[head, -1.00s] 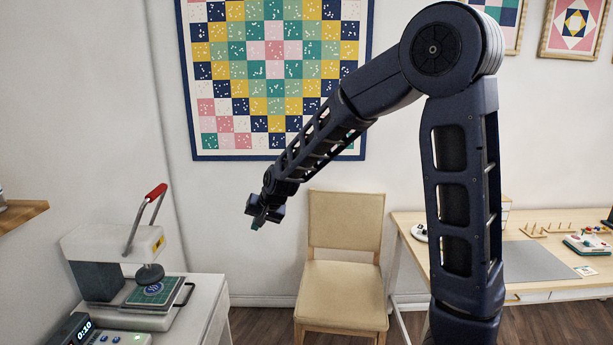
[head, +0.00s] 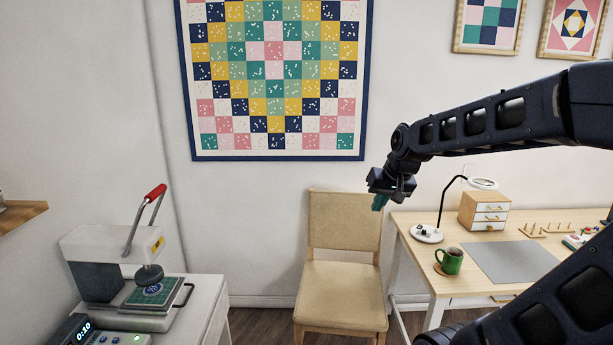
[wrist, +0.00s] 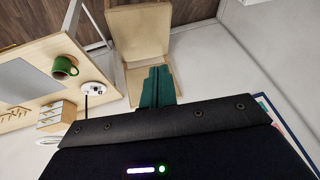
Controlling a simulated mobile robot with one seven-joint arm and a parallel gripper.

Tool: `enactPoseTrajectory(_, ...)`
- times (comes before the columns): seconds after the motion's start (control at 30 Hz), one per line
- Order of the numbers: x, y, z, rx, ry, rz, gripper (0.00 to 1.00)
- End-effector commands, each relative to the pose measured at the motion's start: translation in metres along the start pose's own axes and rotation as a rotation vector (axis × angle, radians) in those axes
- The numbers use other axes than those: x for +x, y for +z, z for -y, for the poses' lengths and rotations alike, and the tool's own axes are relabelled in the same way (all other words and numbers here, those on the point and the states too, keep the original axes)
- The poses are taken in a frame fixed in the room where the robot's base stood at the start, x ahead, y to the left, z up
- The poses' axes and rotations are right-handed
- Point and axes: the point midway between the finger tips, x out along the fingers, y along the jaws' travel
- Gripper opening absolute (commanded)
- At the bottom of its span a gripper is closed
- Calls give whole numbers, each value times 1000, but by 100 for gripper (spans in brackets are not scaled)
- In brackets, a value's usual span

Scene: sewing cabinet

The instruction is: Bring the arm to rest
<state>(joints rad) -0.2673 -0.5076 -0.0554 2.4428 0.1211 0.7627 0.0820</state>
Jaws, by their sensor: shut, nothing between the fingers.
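My gripper (head: 380,201) hangs in the air in front of the wall, near the chair's backrest in the head view. Its green fingers (wrist: 157,87) are together and empty in the wrist view, with the chair behind them. My arm runs from the gripper to the right edge of the head view, its forearm nearly level. The lower arm crosses the bottom right corner.
A beige chair (head: 341,288) stands between a press (head: 119,262) on a white cabinet at the left and a wooden table (head: 447,299) at the right. The table bears a green mug (head: 450,260), a lamp (head: 427,233), small drawers (head: 484,211) and a grey mat (head: 498,263).

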Motion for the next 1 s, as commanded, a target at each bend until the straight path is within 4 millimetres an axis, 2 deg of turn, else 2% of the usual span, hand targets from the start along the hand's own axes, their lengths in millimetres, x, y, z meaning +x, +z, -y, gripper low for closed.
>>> enactPoseTrajectory(0.03, -10, 10, -13, 8, 23, -7, 0)
enactPoseTrajectory(0.2, -35, 46, -47, 11, 105, -1, 0)
enactPoseTrajectory(0.43, -53, 82, -71, 20, 184, 12, 0)
enactPoseTrajectory(0.6, -56, 90, -76, 20, 202, 19, 0)
enactPoseTrajectory(1.0, -56, 90, -76, 20, 201, 19, 0)
